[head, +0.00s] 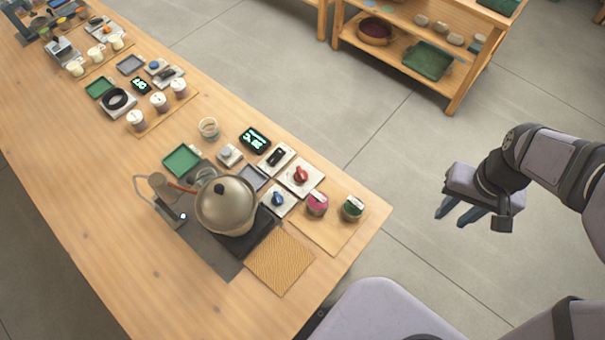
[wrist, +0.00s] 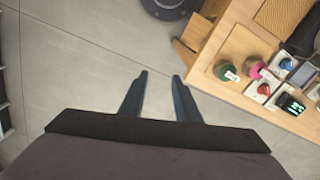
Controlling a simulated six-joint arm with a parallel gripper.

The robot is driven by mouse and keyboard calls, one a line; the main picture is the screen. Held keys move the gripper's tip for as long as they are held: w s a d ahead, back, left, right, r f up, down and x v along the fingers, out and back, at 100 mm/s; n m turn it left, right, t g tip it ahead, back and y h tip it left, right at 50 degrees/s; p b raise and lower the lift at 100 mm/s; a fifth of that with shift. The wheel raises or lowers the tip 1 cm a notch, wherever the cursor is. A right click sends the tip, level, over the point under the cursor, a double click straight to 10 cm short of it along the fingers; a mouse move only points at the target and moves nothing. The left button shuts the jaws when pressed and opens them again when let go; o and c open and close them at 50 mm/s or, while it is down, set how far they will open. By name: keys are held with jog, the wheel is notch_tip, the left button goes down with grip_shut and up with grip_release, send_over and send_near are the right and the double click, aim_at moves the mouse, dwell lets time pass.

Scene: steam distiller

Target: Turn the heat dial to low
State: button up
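A red dial (head: 300,174) sits on a white square plate near the right end of the wooden table. A blue dial (head: 277,198) on a smaller pale plate is just in front and to its left. No label tells me which is the heat dial, and the settings are too small to read. In the wrist view the red dial (wrist: 264,89) and blue dial (wrist: 289,64) show at the right. My gripper (head: 451,218) is open and empty, over the floor to the right of the table. Its two fingers (wrist: 160,76) are apart with only floor between them.
A metal kettle-like vessel (head: 226,204) stands left of the dials. A pink jar (head: 317,204) and green-lidded jar (head: 352,208) stand between the dials and the table's right edge. A black switch (head: 276,157) and lit display (head: 255,139) are behind. Floor around my gripper is clear.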

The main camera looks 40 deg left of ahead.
jog(key=w+a+f+n+b, duration=0.1)
jog(key=a+n, duration=0.1)
jog(key=a, duration=0.4)
jog(key=w+a+f+n, duration=0.1)
jog(key=w+a+f, duration=0.1)
jog(key=a, duration=0.4)
jog(key=n+b, duration=0.3)
jog(key=n, duration=0.3)
send_over(302, 177)
notch_tip(302, 177, down, 6)
jog(key=shift+w+f, duration=0.1)
jog(key=shift+f+p, duration=1.15)
jog(key=shift+f, duration=2.4)
jog(key=shift+c, duration=0.3)
grip_shut()
